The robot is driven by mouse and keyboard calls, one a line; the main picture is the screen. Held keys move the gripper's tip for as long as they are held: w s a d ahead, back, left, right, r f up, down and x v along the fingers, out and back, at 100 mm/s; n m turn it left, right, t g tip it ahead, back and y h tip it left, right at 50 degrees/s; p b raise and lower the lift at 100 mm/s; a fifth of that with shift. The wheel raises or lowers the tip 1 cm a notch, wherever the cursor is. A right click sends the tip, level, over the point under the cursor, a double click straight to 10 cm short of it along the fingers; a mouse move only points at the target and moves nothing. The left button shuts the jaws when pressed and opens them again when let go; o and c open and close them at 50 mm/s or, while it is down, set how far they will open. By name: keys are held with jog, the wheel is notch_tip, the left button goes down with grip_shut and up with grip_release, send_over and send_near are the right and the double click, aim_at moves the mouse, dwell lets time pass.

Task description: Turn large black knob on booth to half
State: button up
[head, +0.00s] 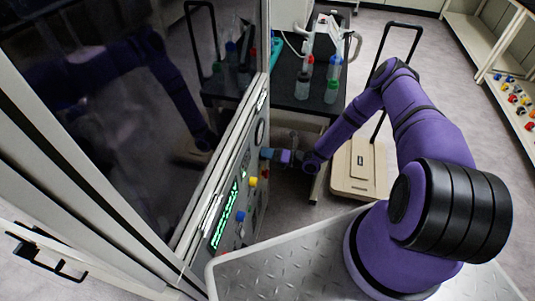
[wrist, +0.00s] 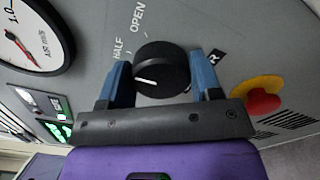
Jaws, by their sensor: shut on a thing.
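The large black knob (wrist: 160,68) is on the booth's grey panel in the wrist view. My gripper (head: 275,155) reaches the panel from the right in the head view. In the wrist view its two blue fingers stand on either side of the knob, shut on it. The knob's white pointer line points left, a little below the printed word HALF. HALF is at the knob's upper left and OPEN is above it. Other lettering is partly hidden by the fingers. In the head view the knob itself cannot be made out at the gripper.
A round gauge (wrist: 32,38) is left of the knob; a red and yellow emergency button (wrist: 258,97) is right of it. The booth's panel has a green display (head: 224,216). A black table (head: 310,104) with bottles and a flatbed cart (head: 358,170) stand behind my arm.

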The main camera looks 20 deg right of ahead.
jog(key=o, duration=0.9)
jog(key=shift+d, duration=0.15)
jog(key=v, duration=1)
jog(key=shift+s+d, duration=0.25)
